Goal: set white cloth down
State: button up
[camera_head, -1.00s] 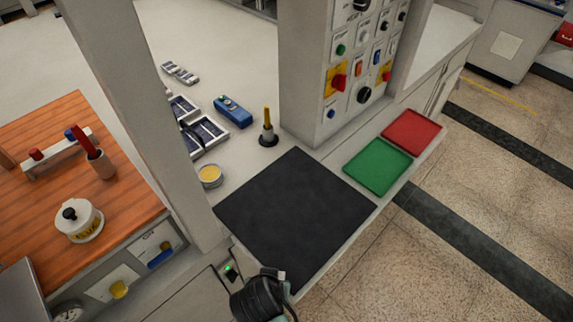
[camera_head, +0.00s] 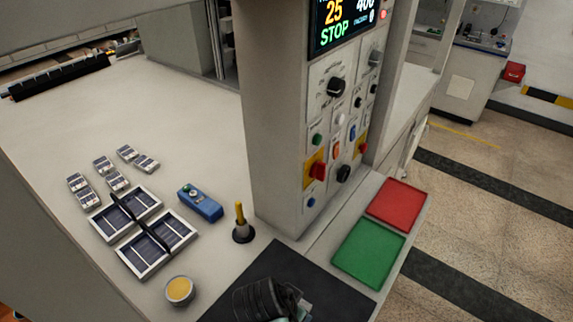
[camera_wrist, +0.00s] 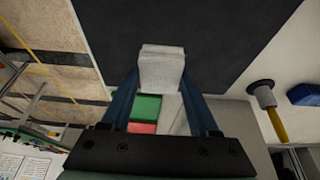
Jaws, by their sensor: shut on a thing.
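A folded white cloth (camera_wrist: 162,68) is held between the two blue fingers of my gripper (camera_wrist: 163,85) in the wrist view. Its far end sticks out past the fingertips, over the black mat (camera_wrist: 220,40). I cannot tell whether the cloth touches the mat.
A green tray (camera_head: 369,253) and a red tray (camera_head: 397,204) lie right of the mat. A control column (camera_head: 280,130) stands behind it. A yellow-handled tool (camera_head: 241,222), a blue device (camera_head: 201,203), a yellow-topped tin (camera_head: 180,290) and framed dark panels (camera_head: 157,244) are on the white table.

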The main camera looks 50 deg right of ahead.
jog(key=f, duration=0.3)
jog(key=shift+s+a+f, duration=0.15)
jog(key=shift+s+a, duration=0.05)
jog(key=shift+s, duration=0.05)
jog(key=shift+f+p, duration=0.45)
jog(key=shift+f, duration=1.6)
jog(key=shift+w+d+f, duration=0.1)
jog(key=o, duration=1.3)
jog(key=shift+o, duration=0.2)
jog(key=b+v, duration=0.1)
jog(key=v, duration=1.1)
